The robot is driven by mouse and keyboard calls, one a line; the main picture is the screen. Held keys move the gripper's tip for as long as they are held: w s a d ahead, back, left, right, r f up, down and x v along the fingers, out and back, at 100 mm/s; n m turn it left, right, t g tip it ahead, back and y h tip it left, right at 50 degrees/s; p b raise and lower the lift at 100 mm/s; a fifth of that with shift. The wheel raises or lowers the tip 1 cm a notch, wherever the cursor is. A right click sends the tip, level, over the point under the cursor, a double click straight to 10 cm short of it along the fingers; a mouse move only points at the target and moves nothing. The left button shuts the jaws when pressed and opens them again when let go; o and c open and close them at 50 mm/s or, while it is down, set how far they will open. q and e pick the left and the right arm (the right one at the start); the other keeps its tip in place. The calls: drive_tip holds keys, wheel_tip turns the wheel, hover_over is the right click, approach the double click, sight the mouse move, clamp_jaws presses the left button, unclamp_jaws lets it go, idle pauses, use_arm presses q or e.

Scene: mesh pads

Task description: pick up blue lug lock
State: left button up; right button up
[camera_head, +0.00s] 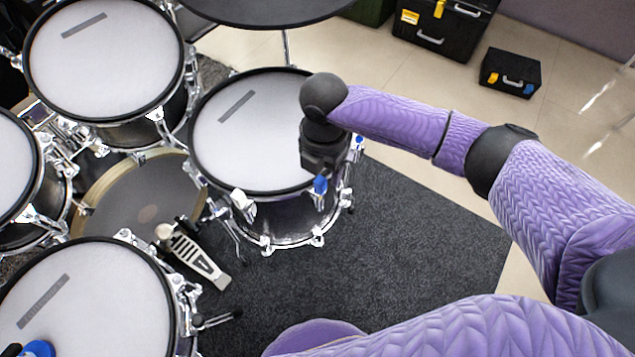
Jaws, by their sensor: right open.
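A small blue lug lock (320,186) sits at the near right rim of the floor tom (245,150). My right gripper (320,172) points down over that rim, directly above the blue lug lock. It is open, and its fingers are dark and hard to separate from the drum edge. I cannot tell whether they touch the lock. A second small blue piece (360,140) shows at the right side of the same drum.
A white piece (241,201) is on the tom's near rim. More drums and a kick pedal (195,252) stand to the left. A blue round object (38,348) is at the lower left drum. Dark carpet (400,230) is clear on the right; black cases (510,73) stand behind.

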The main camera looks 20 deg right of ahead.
sight(320, 180)
drive_tip(key=f+b, duration=0.1)
drive_tip(key=f, duration=0.1)
drive_tip(key=f+b, duration=0.1)
drive_tip(key=f, duration=0.1)
drive_tip(key=shift+w+a+f, duration=0.1)
drive_tip(key=shift+w+f, duration=0.05)
drive_tip(key=shift+w, duration=0.05)
drive_tip(key=shift+f+b, duration=0.15)
drive_tip(key=shift+b, duration=0.15)
drive_tip(key=shift+r, duration=0.25)
drive_tip(key=shift+c, duration=1.6)
clamp_jaws()
